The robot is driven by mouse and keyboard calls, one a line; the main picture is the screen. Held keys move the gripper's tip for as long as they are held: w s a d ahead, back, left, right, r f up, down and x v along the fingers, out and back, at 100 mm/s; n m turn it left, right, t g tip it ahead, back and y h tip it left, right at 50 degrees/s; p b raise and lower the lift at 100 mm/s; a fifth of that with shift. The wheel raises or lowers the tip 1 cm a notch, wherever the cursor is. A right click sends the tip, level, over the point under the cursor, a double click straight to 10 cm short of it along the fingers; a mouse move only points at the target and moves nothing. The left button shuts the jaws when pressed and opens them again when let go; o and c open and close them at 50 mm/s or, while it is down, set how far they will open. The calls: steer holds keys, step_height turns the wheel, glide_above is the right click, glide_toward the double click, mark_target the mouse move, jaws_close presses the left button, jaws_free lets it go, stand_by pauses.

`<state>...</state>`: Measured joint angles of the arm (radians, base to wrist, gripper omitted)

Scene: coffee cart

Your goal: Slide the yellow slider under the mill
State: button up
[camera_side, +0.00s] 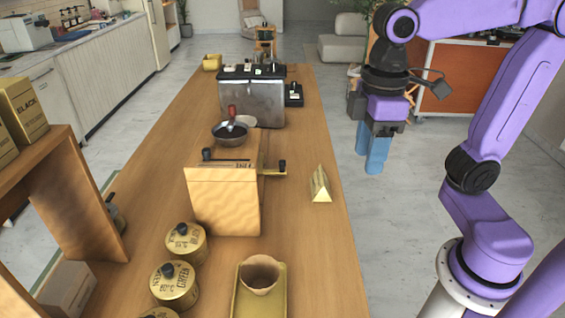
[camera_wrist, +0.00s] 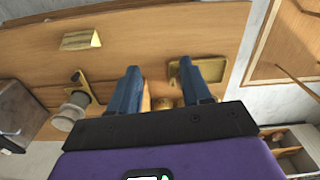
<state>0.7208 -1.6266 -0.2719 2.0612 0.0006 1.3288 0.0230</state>
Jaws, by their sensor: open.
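A yellow tray (camera_side: 262,307) with a small brown cup (camera_side: 259,275) on it lies at the near end of the wooden table; it also shows in the wrist view (camera_wrist: 176,72), partly behind a finger. A yellow triangular bar (camera_side: 320,187) lies near the table's right edge, also in the wrist view (camera_wrist: 80,40). Which one is the slider is not certain. The mill (camera_side: 223,202) is a wooden box with a side crank and a bowl on top, beyond the tray. The space under it is hidden. My gripper (camera_side: 368,158) is open and empty, off the table's right side, its blue fingers (camera_wrist: 160,78) pointing down.
Gold lidded canisters (camera_side: 185,242) stand left of the tray. A metal machine (camera_side: 252,98) stands behind the mill. A wooden shelf (camera_side: 85,190) stands at the left. The table strip right of the tray and mill is mostly clear, apart from the bar and crank.

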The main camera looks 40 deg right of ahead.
steer(key=w+a+r+m, duration=0.1)
steer(key=w+m, duration=0.3)
steer(key=w, duration=0.8)
steer(key=m, duration=0.6)
glide_above(282, 161)
step_height(282, 161, down, 3)
step_height(282, 161, down, 22)
steer(key=shift+f, duration=0.25)
jaws_close()
